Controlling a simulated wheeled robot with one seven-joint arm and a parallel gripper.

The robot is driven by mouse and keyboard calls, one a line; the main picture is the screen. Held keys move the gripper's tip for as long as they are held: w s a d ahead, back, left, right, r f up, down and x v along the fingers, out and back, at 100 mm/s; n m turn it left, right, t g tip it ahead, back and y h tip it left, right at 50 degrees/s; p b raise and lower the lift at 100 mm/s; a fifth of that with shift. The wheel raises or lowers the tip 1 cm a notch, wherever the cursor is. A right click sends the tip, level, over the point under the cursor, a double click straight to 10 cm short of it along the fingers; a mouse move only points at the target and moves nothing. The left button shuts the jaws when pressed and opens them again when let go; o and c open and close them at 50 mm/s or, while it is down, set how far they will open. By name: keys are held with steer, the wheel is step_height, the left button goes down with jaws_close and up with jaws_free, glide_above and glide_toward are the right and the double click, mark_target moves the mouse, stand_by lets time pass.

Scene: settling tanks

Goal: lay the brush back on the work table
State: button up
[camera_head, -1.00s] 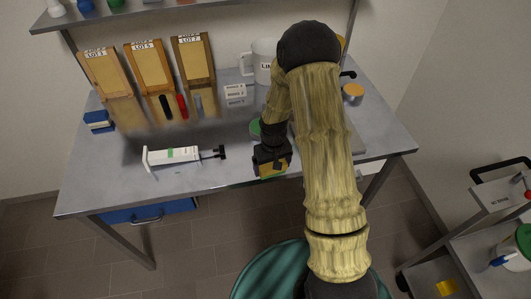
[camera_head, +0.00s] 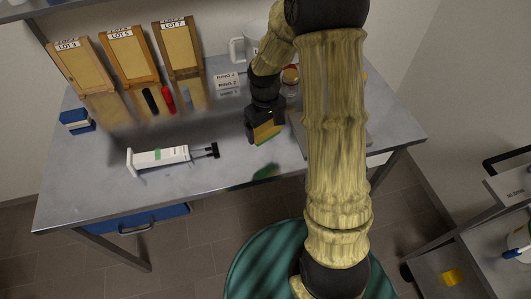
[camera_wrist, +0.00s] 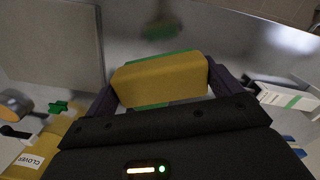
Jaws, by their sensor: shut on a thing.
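My gripper (camera_head: 264,128) is over the right half of the steel work table (camera_head: 80,190). It is shut on the brush, a yellow block with a green edge (camera_head: 267,132). In the wrist view the brush (camera_wrist: 160,80) lies crosswise between the two dark fingers. A greenish reflection or shadow shows on the table apart from the brush, so the brush appears to be held above the surface. Part of the brush is hidden by the fingers and the gripper body.
A white tool with a green label (camera_head: 160,157) lies left of my gripper. Black, red (camera_head: 168,99) and grey-blue slim items lie behind it. The front centre is clear.

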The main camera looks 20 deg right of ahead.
step_height(320, 180, down, 6)
steer(key=shift+r+p, duration=0.1)
steer(key=shift+p, duration=0.35)
steer(key=shift+f+p, duration=0.4)
steer(key=shift+f, duration=1.7)
steer(key=shift+f, duration=0.15)
steer(key=o, duration=0.7)
steer(key=shift+o, duration=0.2)
step_height(320, 180, up, 12)
steer(key=shift+a+r+b, duration=0.1)
steer(key=shift+r+b, duration=0.1)
steer(key=shift+b, duration=0.9)
